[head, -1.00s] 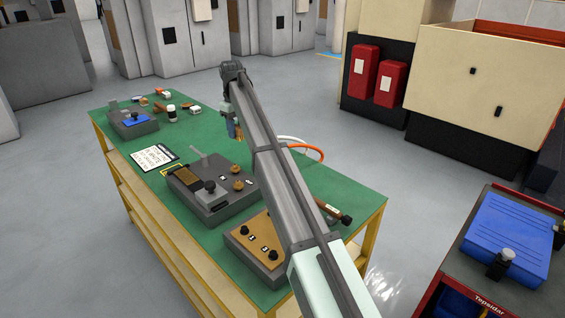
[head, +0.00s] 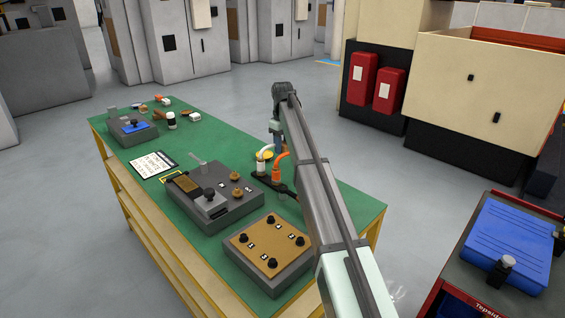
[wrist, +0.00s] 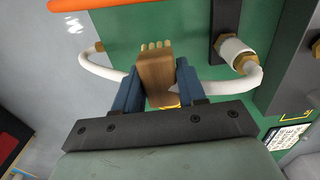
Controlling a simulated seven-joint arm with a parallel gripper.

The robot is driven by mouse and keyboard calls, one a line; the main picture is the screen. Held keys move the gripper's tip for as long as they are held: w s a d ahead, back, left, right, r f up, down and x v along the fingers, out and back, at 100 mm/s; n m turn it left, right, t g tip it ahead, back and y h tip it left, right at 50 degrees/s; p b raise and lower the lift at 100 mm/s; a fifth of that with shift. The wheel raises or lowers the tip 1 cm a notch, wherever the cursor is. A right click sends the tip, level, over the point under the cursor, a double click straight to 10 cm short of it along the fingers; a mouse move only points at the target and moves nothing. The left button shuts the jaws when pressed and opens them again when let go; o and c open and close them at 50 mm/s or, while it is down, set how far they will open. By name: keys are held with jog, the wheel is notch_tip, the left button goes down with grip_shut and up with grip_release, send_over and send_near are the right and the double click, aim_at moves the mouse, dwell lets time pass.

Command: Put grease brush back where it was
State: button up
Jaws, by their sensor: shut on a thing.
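The grease brush (wrist: 156,78), a brown wooden piece with pale bristle-like tips, is between the blue fingers of my gripper (wrist: 158,82) in the wrist view. My gripper is shut on it. The bristles point away from the palm, toward the top of that view. In the head view my gripper (head: 275,136) is over the far right side of the green table (head: 215,130), near the hose fittings. The brush cannot be made out clearly there. A yellow round thing (head: 264,155) shows just below the gripper, partly hidden.
A white hose (wrist: 100,68) and an orange hose (wrist: 120,4) pass close to my gripper; a white fitting (head: 261,164) and orange fitting (head: 277,173) stand on a dark bar. A grey device (head: 215,200) and a knobbed box (head: 268,253) stand nearer. Small items lie far left.

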aim_at(282, 168)
jog(key=shift+f, duration=3.3)
jog(key=shift+f, duration=0.2)
jog(key=o, duration=1)
jog(key=shift+r, duration=0.1)
notch_tip(282, 168, up, 12)
jog(key=shift+r, duration=0.1)
